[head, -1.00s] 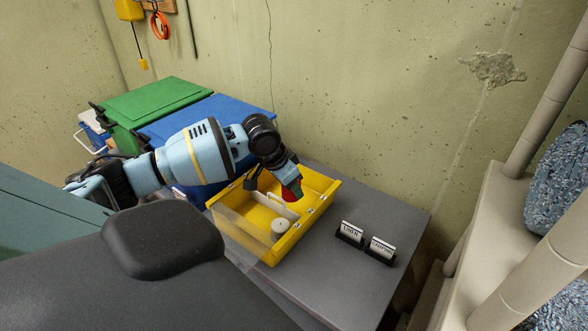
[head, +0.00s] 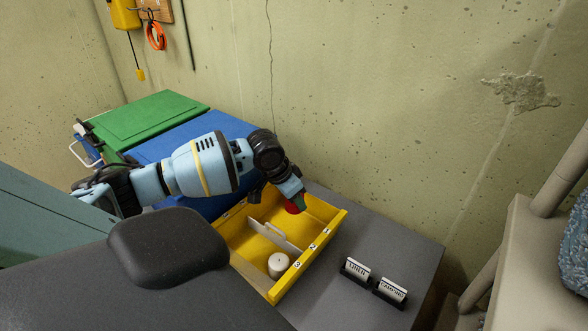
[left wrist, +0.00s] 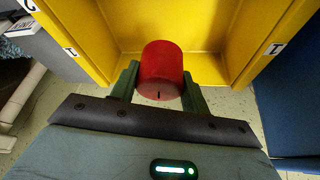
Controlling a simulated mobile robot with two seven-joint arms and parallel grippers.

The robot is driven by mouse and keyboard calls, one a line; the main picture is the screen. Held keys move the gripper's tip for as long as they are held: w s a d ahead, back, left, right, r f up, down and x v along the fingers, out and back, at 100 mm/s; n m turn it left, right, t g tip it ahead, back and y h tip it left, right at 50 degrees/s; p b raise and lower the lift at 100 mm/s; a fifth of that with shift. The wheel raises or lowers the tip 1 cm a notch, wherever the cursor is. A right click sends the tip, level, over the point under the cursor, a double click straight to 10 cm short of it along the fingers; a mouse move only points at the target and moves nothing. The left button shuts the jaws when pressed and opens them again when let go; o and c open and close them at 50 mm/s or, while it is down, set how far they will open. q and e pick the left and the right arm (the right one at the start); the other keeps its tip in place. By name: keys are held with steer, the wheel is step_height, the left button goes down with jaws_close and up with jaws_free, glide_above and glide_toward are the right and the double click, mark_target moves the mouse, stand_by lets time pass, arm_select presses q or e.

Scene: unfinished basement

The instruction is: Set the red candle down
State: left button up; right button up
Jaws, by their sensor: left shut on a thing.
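My left gripper (head: 291,203) is shut on the red candle (left wrist: 162,72). In the left wrist view the candle is between the two green fingers, with its wick end facing the camera. In the head view only a small red part of the candle (head: 292,208) shows beside the fingers, at the far part of the yellow divided bin (head: 318,246). I cannot tell whether the candle touches the bin. My right gripper is not in view.
Two small label stands, one reading LINEN (head: 356,270) and another (head: 391,291), are on the grey table (head: 420,250). Blue (head: 185,140) and green (head: 150,115) lidded bins stand behind the arm.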

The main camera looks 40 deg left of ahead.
arm_select(q)
step_height(320, 180, down, 2)
steer(key=shift+f, duration=0.3)
steer(key=shift+f, duration=0.1)
steer(key=shift+f, duration=2.4)
steer(key=shift+f+b, duration=0.25)
steer(key=shift+b, duration=0.05)
steer(key=o, duration=0.8)
steer(key=shift+o, duration=1.2)
